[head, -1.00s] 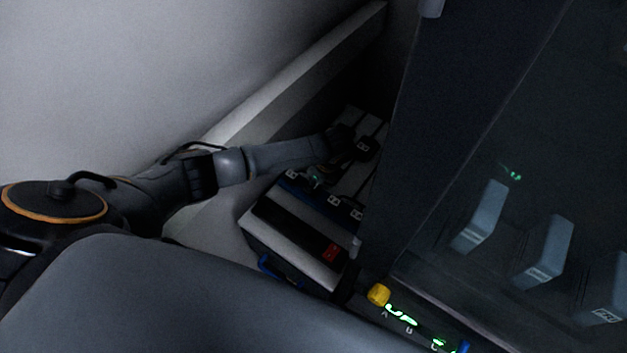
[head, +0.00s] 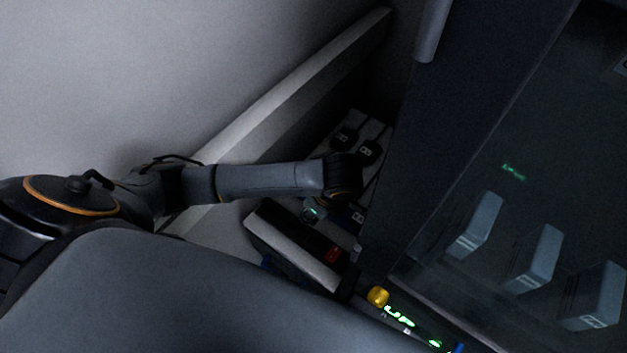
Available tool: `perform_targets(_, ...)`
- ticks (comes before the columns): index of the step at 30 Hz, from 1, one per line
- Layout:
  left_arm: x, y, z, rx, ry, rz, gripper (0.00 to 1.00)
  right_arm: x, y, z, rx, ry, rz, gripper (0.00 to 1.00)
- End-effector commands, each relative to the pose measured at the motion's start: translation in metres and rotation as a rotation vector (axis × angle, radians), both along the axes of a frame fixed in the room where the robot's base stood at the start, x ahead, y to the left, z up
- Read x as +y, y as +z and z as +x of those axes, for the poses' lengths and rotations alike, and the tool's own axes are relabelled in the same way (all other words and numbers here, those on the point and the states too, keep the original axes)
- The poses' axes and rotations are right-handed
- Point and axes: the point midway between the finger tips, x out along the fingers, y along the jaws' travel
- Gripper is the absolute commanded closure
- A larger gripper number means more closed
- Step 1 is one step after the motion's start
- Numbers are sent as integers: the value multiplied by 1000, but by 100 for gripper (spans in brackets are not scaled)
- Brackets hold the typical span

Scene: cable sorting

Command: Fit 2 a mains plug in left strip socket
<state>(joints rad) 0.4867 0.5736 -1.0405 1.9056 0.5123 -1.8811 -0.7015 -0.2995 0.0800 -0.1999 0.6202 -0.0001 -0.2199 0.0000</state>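My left arm comes in from the left. Its dark end, with the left gripper (head: 343,180), is over the near part of a pale strip-like board (head: 358,122) behind the red-switched unit. The fingers are not clear, so I cannot tell whether they hold anything. Two black plugs (head: 345,137) (head: 368,151) with pale marks and dark cables are on the board just beyond the gripper. A blue plug-like piece (head: 359,218) shows below the gripper, partly hidden. Which socket is the left one cannot be told. My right gripper is not in view.
A pale unit with a dark top (head: 290,235) and red switch (head: 333,255) stands in front. A panel with a yellow knob (head: 378,297) and green lit signs is nearer. A dark upright panel (head: 430,130) closes the right side; a pale ledge (head: 300,85) runs behind left.

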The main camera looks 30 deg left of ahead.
Motion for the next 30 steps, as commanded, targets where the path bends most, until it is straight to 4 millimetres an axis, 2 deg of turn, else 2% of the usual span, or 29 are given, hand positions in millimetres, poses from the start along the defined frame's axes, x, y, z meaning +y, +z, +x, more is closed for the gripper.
perform_targets(21,-2,34,-4,-1,1,0,100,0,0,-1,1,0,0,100)
perform_targets(30,-2,37,-4,0,0,0,100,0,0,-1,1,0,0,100)
